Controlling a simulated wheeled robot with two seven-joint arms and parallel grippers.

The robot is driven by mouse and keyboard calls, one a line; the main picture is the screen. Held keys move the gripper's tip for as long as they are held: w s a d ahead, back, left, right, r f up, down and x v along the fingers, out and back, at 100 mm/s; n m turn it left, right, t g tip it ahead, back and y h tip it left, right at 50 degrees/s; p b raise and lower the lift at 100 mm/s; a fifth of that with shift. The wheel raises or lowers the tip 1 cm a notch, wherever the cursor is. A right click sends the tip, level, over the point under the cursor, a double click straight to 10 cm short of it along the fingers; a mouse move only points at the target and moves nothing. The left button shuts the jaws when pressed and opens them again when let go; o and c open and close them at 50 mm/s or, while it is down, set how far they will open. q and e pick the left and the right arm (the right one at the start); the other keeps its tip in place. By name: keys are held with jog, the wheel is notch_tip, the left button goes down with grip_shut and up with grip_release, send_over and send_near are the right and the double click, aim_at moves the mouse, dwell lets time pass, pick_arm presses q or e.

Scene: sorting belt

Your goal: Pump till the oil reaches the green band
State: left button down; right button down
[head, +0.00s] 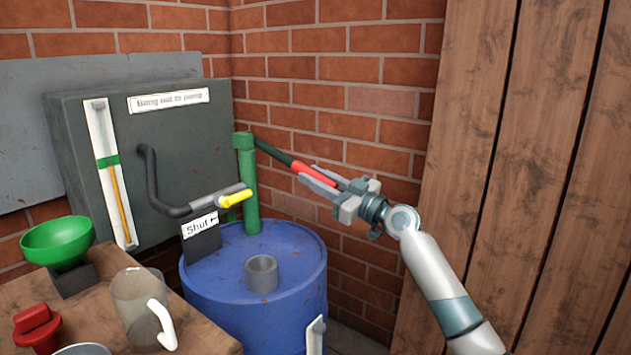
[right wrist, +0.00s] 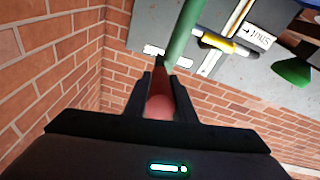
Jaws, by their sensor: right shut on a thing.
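The green hand pump (head: 246,185) stands on the blue drum (head: 254,285). Its dark lever slopes down to the right and ends in a red grip (head: 313,172). My right gripper (head: 322,180) is shut on the red grip; in the right wrist view its fingers lie on both sides of the red grip (right wrist: 160,97). The white sight gauge (head: 103,140) is on the grey tank (head: 150,120). Its green band (head: 107,161) is above mid-height. The amber oil column (head: 120,205) rises to about the band's lower edge; the exact gap is too small to tell. My left gripper is not in view.
A yellow-handled valve (head: 236,199) sits on the dark pipe above a "Shut" sign (head: 200,227). A green funnel (head: 58,242), a clear jug (head: 138,305) and a red object (head: 36,327) are on the wooden bench (head: 205,325). Brick wall is behind the lever; planks stand right.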

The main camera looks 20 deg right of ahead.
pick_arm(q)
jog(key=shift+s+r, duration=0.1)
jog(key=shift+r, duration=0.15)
pick_arm(e)
jog(key=shift+f, duration=0.15)
jog(key=c, duration=1.5)
grip_release()
jog(key=shift+s+d+f, duration=0.1)
jog(key=shift+s+d, duration=0.2)
jog(key=shift+s, duration=0.1)
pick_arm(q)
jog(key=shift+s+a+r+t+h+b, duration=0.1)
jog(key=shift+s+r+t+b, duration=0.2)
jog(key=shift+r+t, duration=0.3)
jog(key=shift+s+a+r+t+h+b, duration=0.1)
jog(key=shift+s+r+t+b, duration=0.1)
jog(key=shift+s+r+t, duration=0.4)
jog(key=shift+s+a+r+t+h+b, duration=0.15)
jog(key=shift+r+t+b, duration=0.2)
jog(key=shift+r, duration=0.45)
pick_arm(e)
jog(key=shift+v, duration=8.2)
